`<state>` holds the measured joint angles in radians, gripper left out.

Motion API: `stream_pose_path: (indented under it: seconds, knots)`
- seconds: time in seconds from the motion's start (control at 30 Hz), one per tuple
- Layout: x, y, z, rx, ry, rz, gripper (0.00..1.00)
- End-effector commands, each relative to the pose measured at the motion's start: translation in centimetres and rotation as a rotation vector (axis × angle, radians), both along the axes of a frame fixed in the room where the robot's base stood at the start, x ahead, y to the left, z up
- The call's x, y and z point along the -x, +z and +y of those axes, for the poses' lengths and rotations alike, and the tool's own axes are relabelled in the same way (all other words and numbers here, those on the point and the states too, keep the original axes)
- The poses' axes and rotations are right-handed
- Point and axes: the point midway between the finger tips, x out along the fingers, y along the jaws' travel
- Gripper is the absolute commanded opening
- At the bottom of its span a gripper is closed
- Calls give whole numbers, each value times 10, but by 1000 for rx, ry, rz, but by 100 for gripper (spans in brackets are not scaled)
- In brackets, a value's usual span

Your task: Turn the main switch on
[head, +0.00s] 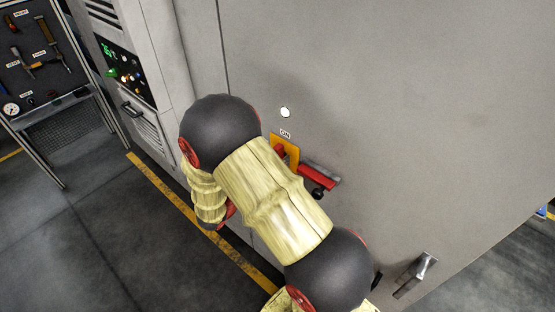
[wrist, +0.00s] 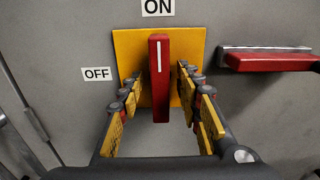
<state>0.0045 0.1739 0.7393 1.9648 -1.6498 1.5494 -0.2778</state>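The main switch is a red handle (wrist: 159,100) with a white line, on a yellow plate (wrist: 190,42) on a grey cabinet wall. The handle stands upright in the wrist view, its white line pointing up to the ON label (wrist: 158,7). The OFF label (wrist: 97,73) is to the left. My gripper (wrist: 160,76) is open, one finger on each side of the handle, with a visible gap on both sides. In the head view the yellow plate (head: 291,146) shows partly behind my arm, and the ON label (head: 285,133) above it. My gripper's fingers are hidden there.
A red bar handle (wrist: 270,62) sits on the wall right of the switch. A white round spot (head: 285,112) is above it. A control panel (head: 125,72) and tool board (head: 38,50) stand left. A door handle (head: 416,273) is at lower right.

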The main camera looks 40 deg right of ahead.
Motion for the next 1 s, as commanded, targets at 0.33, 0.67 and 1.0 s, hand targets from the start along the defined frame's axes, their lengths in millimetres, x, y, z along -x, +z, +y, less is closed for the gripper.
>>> stream_pose_path:
  seconds: [0.33, 0.67, 1.0]
  knots:
    - [3, 0, 63, 0, 7, 1, 35]
    - [8, -1, 106, 0, 3, 1, 35]
    - [9, -1, 111, -1, 0, 1, 35]
